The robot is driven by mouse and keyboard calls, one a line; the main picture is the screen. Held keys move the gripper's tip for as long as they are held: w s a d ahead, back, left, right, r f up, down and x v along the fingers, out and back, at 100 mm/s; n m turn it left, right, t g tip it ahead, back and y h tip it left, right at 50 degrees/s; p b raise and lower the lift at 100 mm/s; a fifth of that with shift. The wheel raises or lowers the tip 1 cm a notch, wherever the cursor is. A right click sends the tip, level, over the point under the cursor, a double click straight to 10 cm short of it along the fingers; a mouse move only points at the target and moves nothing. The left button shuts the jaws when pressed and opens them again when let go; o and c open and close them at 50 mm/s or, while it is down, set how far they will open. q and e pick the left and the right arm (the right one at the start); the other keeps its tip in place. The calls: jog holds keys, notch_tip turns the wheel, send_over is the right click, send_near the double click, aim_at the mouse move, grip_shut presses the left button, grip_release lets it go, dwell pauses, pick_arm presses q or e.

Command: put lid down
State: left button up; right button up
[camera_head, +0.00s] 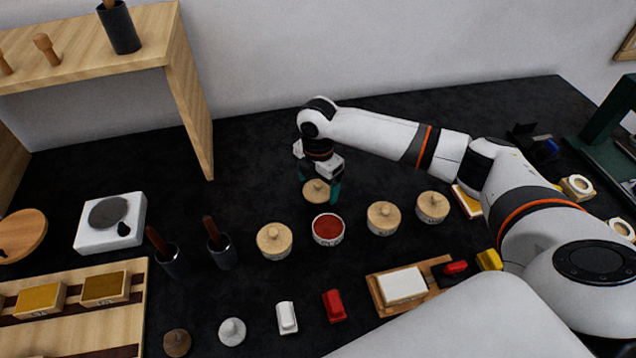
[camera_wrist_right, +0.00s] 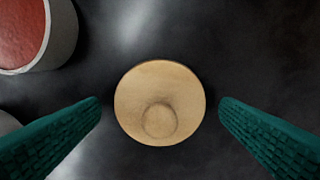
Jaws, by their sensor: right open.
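A round wooden lid with a knob (camera_head: 316,190) lies on the black table behind the open jar. It also shows in the right wrist view (camera_wrist_right: 160,103), knob up, between the fingers and apart from both. My right gripper (camera_head: 319,187) is open above the lid, its green fingers on either side of it. The open jar (camera_head: 328,230) holds red contents and has no lid on; it shows at the upper left in the right wrist view (camera_wrist_right: 30,35). My left gripper is not in view.
Lidded jars stand at left (camera_head: 274,241) and right (camera_head: 383,218) of the open jar, with another (camera_head: 432,206) farther right. Two dark cups (camera_head: 221,251) with handles stand left. A wooden shelf (camera_head: 110,50) is at the back left. The table behind the lid is clear.

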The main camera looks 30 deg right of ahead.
aim_at(318, 183)
notch_tip(318, 183, up, 12)
jog(key=b, duration=0.1)
jog(key=shift+f, duration=0.2)
dwell(0.5)
